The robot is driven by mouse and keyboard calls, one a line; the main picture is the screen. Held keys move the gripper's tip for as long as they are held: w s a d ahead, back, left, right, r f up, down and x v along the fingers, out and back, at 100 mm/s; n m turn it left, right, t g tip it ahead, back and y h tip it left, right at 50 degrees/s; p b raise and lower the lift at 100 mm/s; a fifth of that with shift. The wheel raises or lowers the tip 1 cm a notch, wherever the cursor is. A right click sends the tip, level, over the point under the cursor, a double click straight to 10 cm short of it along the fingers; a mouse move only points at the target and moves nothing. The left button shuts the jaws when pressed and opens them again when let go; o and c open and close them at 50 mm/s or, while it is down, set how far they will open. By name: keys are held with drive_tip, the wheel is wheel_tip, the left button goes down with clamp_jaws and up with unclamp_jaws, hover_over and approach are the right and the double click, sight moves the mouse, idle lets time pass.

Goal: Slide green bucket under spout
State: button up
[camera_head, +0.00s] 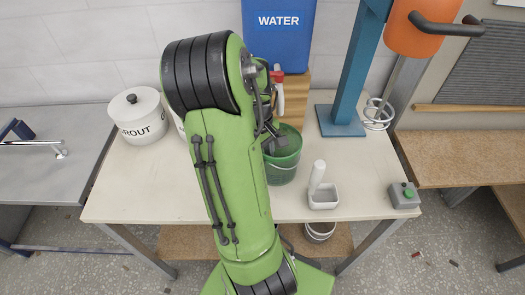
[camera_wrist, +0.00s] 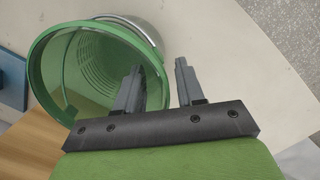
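The green bucket (camera_head: 284,165) stands upright on the table, partly hidden behind my arm. Its open top, green rim and ribbed inside wall (camera_wrist: 100,55) show in the wrist view. The blue WATER tank (camera_head: 279,35) stands at the back on a wooden block. Its tap, with a red handle and a pale spout (camera_head: 280,98), shows just behind the bucket. My gripper (camera_wrist: 158,75) is open at the bucket's rim. In the wrist view its left finger overlaps the bucket opening and its right finger lies outside the rim. A gap shows between the fingers; contact with the wall cannot be told.
A white GROUT pot (camera_head: 138,117) stands at the left back. A blue mixer stand (camera_head: 348,80) with a whisk (camera_head: 377,114) is at the right back. The front-left table is clear.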

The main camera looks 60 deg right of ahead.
wheel_tip(320, 180, up, 16)
drive_tip(key=w+p, duration=0.1)
drive_tip(key=p, duration=0.3)
drive_tip(key=shift+w+d+f, duration=0.2)
drive_tip(key=shift+w+d, duration=0.1)
drive_tip(key=shift+w, duration=0.1)
